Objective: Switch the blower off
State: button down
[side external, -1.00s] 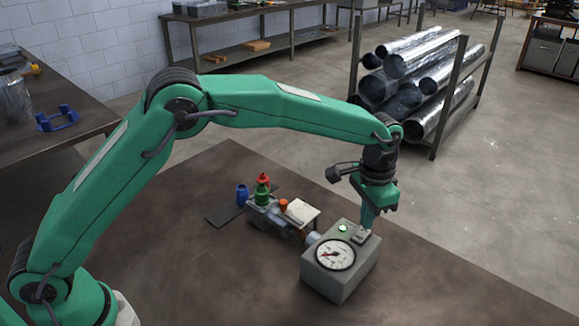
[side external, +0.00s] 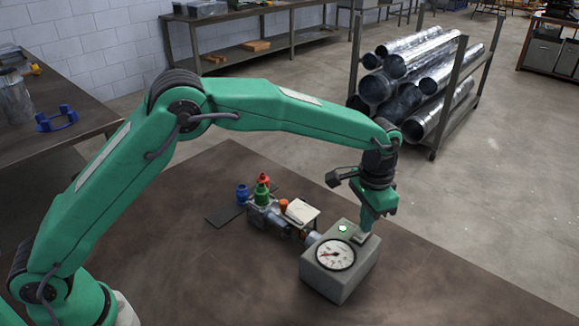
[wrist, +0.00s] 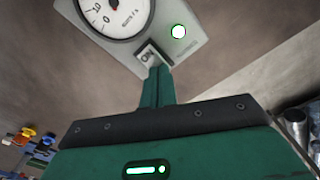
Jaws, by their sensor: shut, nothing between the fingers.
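The blower's grey control box (side external: 338,280) stands on the brown table with a round white dial (side external: 335,255) on its top. A small lamp (side external: 342,228) beside the dial is lit green, and it also glows green in the wrist view (wrist: 179,32). My gripper (side external: 364,231) is shut and empty, pointing down at the switch. In the wrist view its fingertips (wrist: 157,72) are at the switch's near edge and hide part of it. I cannot tell whether they touch it.
A duct fitting (side external: 313,238) joins the box on its left. Green, red and blue small parts (side external: 262,192) and a small pale-topped stand (side external: 300,212) are farther left. A rack of shiny ducts (side external: 415,75) stands behind. The table's front left is clear.

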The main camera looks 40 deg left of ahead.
jog(key=shift+f, duration=0.35)
dwell(0.3)
jog(key=shift+r, duration=3.55)
